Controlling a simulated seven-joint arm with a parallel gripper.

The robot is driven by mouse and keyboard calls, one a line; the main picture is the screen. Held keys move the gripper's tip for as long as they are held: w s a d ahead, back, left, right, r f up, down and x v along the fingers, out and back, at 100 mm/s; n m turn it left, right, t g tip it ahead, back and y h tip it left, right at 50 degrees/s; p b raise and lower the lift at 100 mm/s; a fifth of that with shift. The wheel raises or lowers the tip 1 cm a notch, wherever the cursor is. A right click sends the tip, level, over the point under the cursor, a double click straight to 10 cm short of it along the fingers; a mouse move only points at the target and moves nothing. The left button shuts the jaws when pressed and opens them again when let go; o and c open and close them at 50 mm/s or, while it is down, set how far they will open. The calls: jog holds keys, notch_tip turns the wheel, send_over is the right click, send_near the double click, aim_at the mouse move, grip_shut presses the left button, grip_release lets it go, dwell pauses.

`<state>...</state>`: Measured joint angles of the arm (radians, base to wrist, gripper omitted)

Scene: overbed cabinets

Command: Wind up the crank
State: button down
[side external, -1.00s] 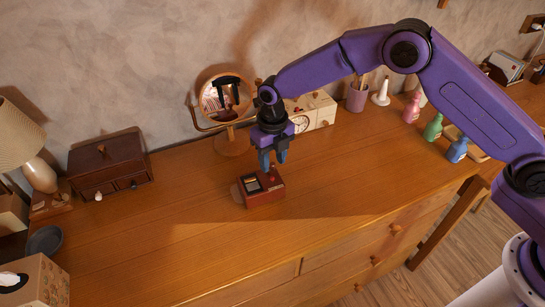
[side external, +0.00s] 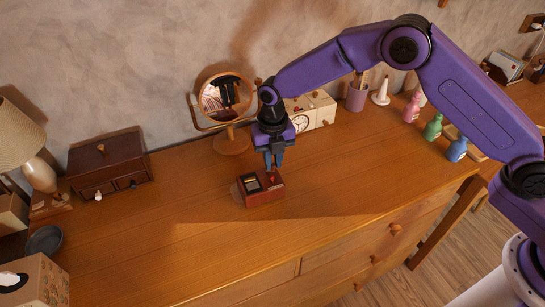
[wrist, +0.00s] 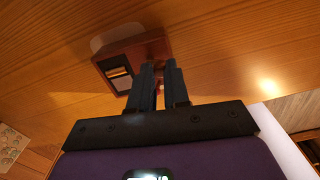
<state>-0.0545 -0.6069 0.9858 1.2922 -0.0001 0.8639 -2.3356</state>
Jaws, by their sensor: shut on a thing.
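A small red-brown box (side external: 264,198) with a dark panel on top stands on the wooden dresser top; it also shows in the wrist view (wrist: 155,47). My gripper (side external: 274,166) points down over the box's back right part. Its blue fingers are close together, shut on the box's crank, which is mostly hidden between and behind them. In the wrist view the fingertips (wrist: 158,68) meet at the box's edge. A small red part shows on the box top just below the fingers. The crank's exact angle cannot be made out.
A round mirror (side external: 226,100) and a cream box with a dial (side external: 312,112) stand behind my gripper. A dark wooden chest (side external: 110,165) and a lamp are at left. Coloured bottles (side external: 433,127) stand at right. The dresser top (side external: 170,240) around the red-brown box is clear.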

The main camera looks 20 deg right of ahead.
jog(key=m, duration=0.4)
jog(key=shift+s+a+m, duration=0.15)
jog(key=shift+s+m, duration=0.05)
jog(key=shift+m, duration=0.1)
jog(key=shift+s+a+m, duration=0.15)
jog(key=shift+m, duration=1.85)
jog(key=c, duration=1.1)
grip_release()
jog(key=shift+r, duration=0.1)
notch_tip(320, 180, up, 17)
jog(key=shift+r, duration=0.15)
